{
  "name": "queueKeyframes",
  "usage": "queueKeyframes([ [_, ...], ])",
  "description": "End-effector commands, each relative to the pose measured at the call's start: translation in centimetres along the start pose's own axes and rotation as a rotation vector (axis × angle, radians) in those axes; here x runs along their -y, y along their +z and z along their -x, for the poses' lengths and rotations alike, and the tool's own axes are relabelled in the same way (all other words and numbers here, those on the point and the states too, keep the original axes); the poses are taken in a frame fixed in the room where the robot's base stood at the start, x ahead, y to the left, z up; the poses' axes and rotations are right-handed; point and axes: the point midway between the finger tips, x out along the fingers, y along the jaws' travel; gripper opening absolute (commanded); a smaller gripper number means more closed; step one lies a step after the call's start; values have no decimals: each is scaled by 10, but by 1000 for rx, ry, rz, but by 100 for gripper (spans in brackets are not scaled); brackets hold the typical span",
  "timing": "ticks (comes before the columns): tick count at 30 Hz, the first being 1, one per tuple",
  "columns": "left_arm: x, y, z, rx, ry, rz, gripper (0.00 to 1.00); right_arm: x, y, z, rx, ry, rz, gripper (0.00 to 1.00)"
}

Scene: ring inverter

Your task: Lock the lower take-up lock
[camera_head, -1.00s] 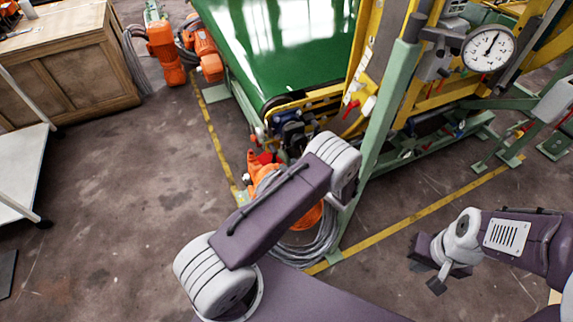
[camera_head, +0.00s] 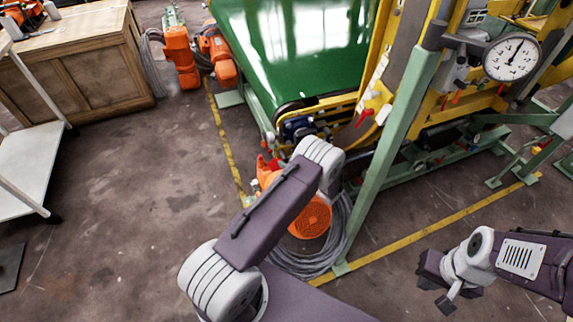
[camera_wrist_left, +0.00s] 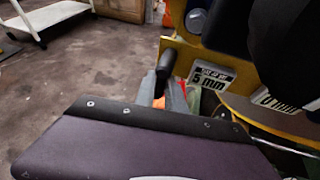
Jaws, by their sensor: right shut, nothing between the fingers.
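The machine's yellow side frame (camera_head: 343,103) stands at the upper middle, with a small red lever (camera_head: 365,117) on it. I cannot tell which part is the lower take-up lock. In the left wrist view, a "5 mm" label (camera_wrist_left: 211,78) sits on a yellow plate (camera_wrist_left: 180,52), with a dark rod in front of its left part. My left arm covers the area below the frame in the head view and hides its gripper. The left wrist view shows my purple gripper housing, but no clear fingertips. My right gripper (camera_head: 438,288) is shut and empty, low at the right, apart from the machine.
A green belt (camera_head: 285,45) lies behind the frame. A green post (camera_head: 392,150) and a round dial gauge (camera_head: 511,57) stand to the right.

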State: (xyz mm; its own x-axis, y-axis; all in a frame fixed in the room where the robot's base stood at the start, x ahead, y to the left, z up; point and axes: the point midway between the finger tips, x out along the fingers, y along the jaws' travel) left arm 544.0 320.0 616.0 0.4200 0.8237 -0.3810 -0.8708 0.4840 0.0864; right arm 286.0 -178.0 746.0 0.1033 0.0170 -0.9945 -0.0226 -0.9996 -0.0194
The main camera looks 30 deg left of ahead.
Motion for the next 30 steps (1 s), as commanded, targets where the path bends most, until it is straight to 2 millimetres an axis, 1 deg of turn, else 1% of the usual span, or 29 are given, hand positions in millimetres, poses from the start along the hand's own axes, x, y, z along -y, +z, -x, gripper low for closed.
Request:
queueKeyframes([
  [5, 1, 0, 0, 0, -3, 0, 0, 0, 0, 0, 0, 0, 0, 0],
  [12, 3, 1, 1, -20, -43, 91, 0, 0, 0, 3, 0, 0, 0, 0],
  [19, 3, 0, 1, -20, -44, 93, 0, 0, 0, 3, 0, 0, 0, 0],
  [20, 3, 0, 1, -20, -44, 93, 22, 0, 0, 3, 0, 0, 0, 0],
  [21, 3, 0, 1, -20, -44, 93, 33, 0, 0, 3, 0, 0, 0, 0],
  [22, 3, 0, 1, -20, -44, 93, 35, 0, 0, 3, 0, 0, 0, 0],
  [30, 3, 0, 1, -20, -43, 92, 35, 0, 0, 3, 0, 0, 0, 0],
])
